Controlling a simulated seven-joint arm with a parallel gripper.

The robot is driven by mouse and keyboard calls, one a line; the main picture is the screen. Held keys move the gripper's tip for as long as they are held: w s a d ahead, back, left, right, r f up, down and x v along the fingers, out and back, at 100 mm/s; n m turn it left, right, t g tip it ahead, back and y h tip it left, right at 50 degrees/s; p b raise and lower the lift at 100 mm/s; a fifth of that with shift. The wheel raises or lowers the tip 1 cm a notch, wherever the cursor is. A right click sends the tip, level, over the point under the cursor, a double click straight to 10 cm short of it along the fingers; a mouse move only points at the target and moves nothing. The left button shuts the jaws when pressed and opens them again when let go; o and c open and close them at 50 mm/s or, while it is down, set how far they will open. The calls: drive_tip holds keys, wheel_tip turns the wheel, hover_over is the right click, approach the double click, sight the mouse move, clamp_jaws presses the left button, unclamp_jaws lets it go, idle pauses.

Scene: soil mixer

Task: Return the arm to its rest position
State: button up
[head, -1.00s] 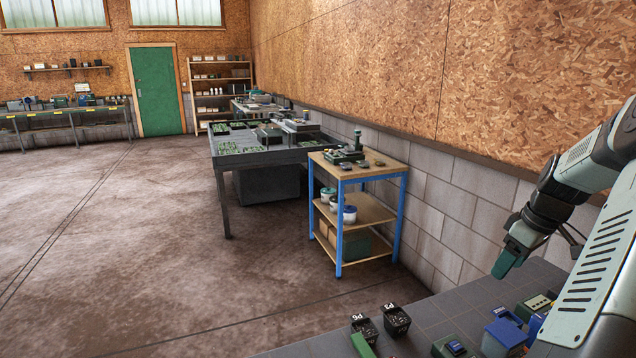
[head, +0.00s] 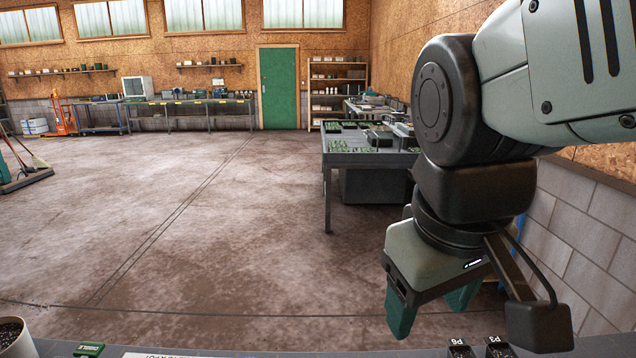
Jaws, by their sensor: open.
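My gripper (head: 432,308) hangs from my arm at the right of the head view, with its green fingers pointing down. The fingers are apart and nothing shows between them. It is above the far edge of the dark work surface (head: 300,343) in front of me. My arm covers much of the right side of the view.
A white pot of dark soil (head: 12,335) and a small green block (head: 89,349) are at the bottom left. A grey table (head: 368,157) with green trays stands farther back. The concrete floor (head: 190,235) between is clear. A block wall (head: 590,215) runs along the right.

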drive_tip(key=s+r+m+t, duration=0.2)
drive_tip(key=m, duration=0.1)
drive_tip(key=shift+a+y, duration=0.1)
drive_tip(key=shift+y, duration=0.3)
drive_tip(key=shift+c, duration=0.2)
idle(0.6)
